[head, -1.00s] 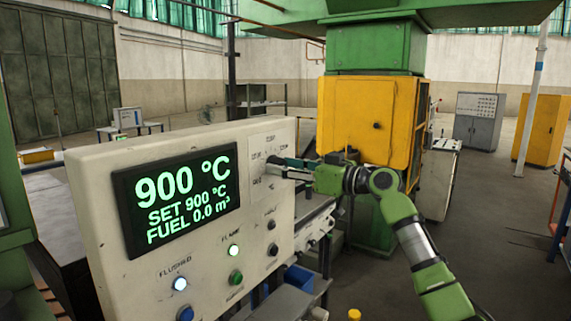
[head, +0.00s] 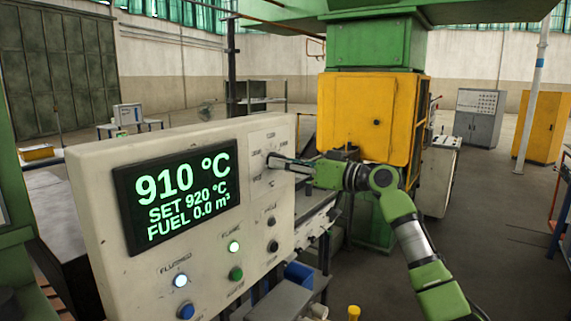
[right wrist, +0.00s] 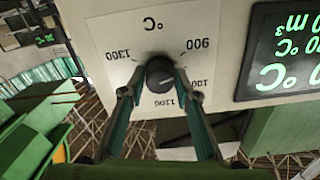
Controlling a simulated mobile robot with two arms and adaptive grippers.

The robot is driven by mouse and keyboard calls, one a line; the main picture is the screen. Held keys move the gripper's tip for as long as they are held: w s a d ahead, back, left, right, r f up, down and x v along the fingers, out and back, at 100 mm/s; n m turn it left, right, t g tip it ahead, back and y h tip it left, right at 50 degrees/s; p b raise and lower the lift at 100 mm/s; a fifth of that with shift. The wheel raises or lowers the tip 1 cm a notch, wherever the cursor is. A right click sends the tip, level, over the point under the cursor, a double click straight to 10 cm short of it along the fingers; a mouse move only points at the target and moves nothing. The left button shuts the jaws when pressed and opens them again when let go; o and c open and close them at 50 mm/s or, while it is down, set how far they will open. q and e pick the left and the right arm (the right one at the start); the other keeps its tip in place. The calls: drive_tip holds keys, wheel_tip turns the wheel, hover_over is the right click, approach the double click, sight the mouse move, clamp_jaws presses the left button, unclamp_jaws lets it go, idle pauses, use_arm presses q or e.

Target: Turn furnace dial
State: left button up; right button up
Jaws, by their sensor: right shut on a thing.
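The furnace dial (right wrist: 160,76) is a dark round knob on a pale scale plate marked from 900 to 1300 °C, seen upside down in the right wrist view. My right gripper (head: 278,159) is shut on the dial, with one finger on each side of it. It also shows in the right wrist view (right wrist: 159,86). In the head view the fingers largely hide the knob. The display (head: 182,196) on the pale control panel (head: 100,170) reads 910 °C, SET 920 °C and FUEL 0.0 m³. My left gripper is not in view.
Below the dial, the panel has two black knobs (head: 272,247), a lit white lamp (head: 234,246), a green button (head: 236,273) and a blue button (head: 186,310). A yellow press housing (head: 365,115) stands behind my right arm. Open floor lies to the right.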

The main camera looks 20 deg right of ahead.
drive_tip(key=m+p, duration=0.2)
drive_tip(key=m, duration=0.7)
drive_tip(key=shift+r+p, duration=0.15)
drive_tip(key=shift+p, duration=0.25)
drive_tip(key=shift+m, duration=0.3)
drive_tip(key=o, duration=1.1)
drive_tip(key=v, duration=1.2)
